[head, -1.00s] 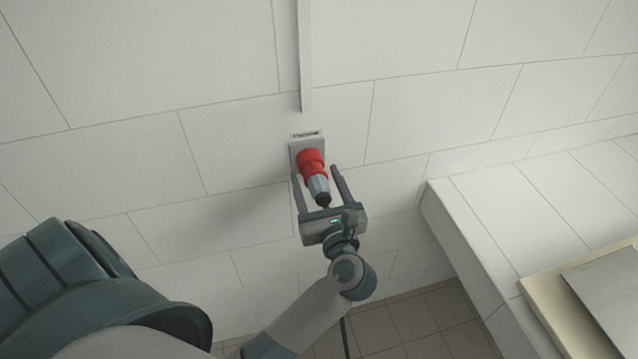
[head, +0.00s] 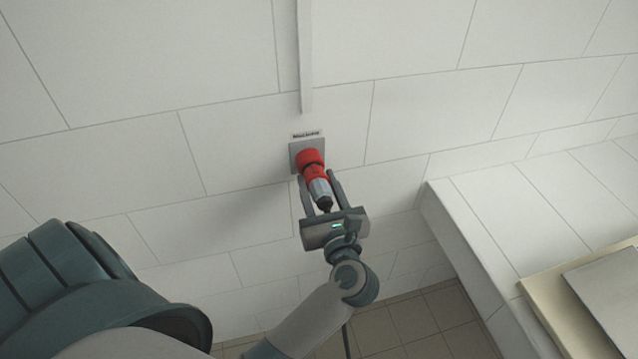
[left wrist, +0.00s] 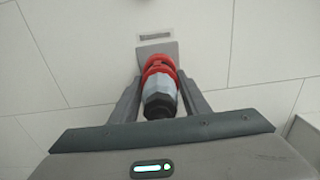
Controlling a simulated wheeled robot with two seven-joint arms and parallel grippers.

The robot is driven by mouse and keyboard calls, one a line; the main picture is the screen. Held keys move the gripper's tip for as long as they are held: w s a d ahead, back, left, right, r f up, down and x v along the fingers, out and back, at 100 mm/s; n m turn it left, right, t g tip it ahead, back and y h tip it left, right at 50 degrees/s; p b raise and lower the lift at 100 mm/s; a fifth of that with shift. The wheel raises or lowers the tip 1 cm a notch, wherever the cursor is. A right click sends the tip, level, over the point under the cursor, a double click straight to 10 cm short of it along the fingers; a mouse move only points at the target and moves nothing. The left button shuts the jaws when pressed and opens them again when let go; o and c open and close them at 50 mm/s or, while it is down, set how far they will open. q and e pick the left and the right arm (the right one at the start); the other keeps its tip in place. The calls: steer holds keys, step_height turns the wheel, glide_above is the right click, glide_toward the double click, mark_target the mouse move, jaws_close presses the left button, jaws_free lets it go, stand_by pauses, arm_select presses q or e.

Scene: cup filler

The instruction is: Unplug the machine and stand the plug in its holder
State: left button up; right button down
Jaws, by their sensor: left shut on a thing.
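The plug (head: 320,190) has a red front, a grey body and a dark cable end. It is at the red wall socket on a grey plate (head: 295,160), pointing into the wall. It also shows in the left wrist view (left wrist: 161,92), with its red end against the socket. My left gripper (head: 317,180) is shut on the plug, one finger on each side of its body. The machine and the plug holder are not visible. My right gripper is not in view.
A small label (head: 306,134) sits above the socket plate, and a vertical conduit (head: 305,60) runs down the tiled wall. A white tiled ledge (head: 530,220) with a cream and grey slab (head: 600,285) stands at the right. The wall around the socket is clear.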

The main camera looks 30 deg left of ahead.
mark_target(331, 206)
arm_select(q)
steer(key=shift+b+v, duration=0.6)
steer(key=shift+v, duration=1.8)
steer(key=shift+w+d+f+m+t+h+b, duration=0.15)
steer(key=shift+m+t+h+b, duration=0.1)
steer(key=shift+m+t+h, duration=0.3)
steer(key=shift+w+f+m+t+h+b, duration=0.1)
steer(key=shift+f+m+t+h+b, duration=0.15)
steer(key=shift+m+t+h, duration=0.3)
steer(key=shift+w+d+f+m+t+h+b, duration=0.15)
steer(key=shift+d+m+t+h+b, duration=0.1)
steer(key=shift+m+t+h, duration=0.25)
steer(key=shift+s+d+f+m+t+h+b, duration=0.15)
steer(key=shift+d+m+t+h+b, duration=0.1)
steer(key=shift+m+t+h, duration=0.25)
steer(key=s+d+f+m+t+h+b, duration=0.1)
steer(key=s+d+m+t+h+b, duration=0.1)
steer(key=d+m+h, duration=0.3)
steer(key=shift+s+d+f+m+h, duration=0.2)
steer(key=shift+s+d+m+h, duration=0.3)
steer(key=shift+h, duration=1.8)
steer(key=shift+w+d, duration=0.1)
